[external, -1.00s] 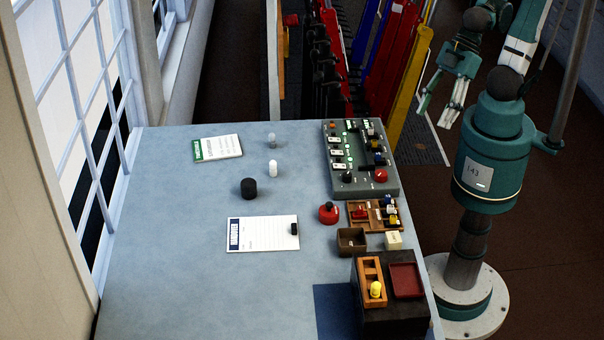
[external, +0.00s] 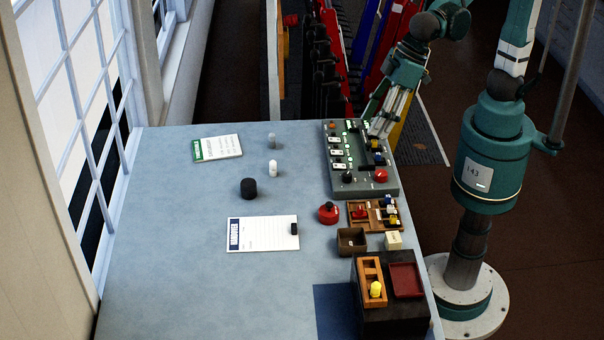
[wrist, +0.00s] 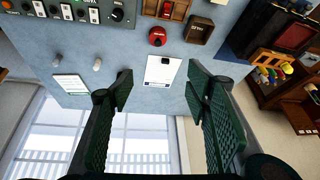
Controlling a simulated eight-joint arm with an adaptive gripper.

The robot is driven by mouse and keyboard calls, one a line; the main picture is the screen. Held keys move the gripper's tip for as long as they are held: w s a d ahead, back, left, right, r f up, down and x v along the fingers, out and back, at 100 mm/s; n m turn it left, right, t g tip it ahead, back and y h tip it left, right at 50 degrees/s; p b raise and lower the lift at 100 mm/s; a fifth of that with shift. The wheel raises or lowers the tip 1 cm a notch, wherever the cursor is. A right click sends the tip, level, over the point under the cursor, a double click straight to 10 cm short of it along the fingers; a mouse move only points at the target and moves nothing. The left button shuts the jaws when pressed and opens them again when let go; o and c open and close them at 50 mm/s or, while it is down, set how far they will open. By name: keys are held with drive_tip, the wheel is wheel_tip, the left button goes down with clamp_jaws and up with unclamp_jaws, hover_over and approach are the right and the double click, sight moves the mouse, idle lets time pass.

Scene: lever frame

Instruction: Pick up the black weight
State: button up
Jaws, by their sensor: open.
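The black weight (external: 248,188) is a short, dark cylinder standing upright on the blue-grey table, left of the table's middle line in the external view. I cannot make it out in the wrist view, where a finger may hide it. My gripper (external: 380,128) is above or beside the far right part of the table, near the switch panel and well away from the weight. In the wrist view my gripper (wrist: 160,78) is open, with nothing between its fingers.
The switch panel (external: 347,187), a red knob piece (external: 329,214), a brown open box (external: 351,241) and a wooden tray line the right side. A white notepad (external: 250,235) with a small black piece, and two small pale cylinders, are near the weight. The left table area is clear.

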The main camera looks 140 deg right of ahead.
drive_tip(key=w+d+f+m+g+h, duration=0.1)
drive_tip(key=w+d+f+m, duration=0.1)
drive_tip(key=w+d+f, duration=0.35)
drive_tip(key=w+d+f+m+g, duration=0.1)
drive_tip(key=w+d+f+m, duration=0.1)
drive_tip(key=w+d, duration=0.5)
drive_tip(key=m+g+h, duration=0.1)
drive_tip(key=m+g, duration=0.1)
drive_tip(key=m, duration=0.3)
hover_over(250, 183)
drive_tip(key=a, duration=0.2)
wheel_tip(250, 183, down, 14)
drive_tip(key=shift+s+f, duration=0.2)
drive_tip(key=shift+f, duration=0.05)
drive_tip(key=shift+a, duration=0.1)
drive_tip(key=shift+f, duration=0.1)
drive_tip(key=shift+x, duration=1.2)
drive_tip(key=shift+f, duration=0.1)
drive_tip(key=shift+x, duration=2.5)
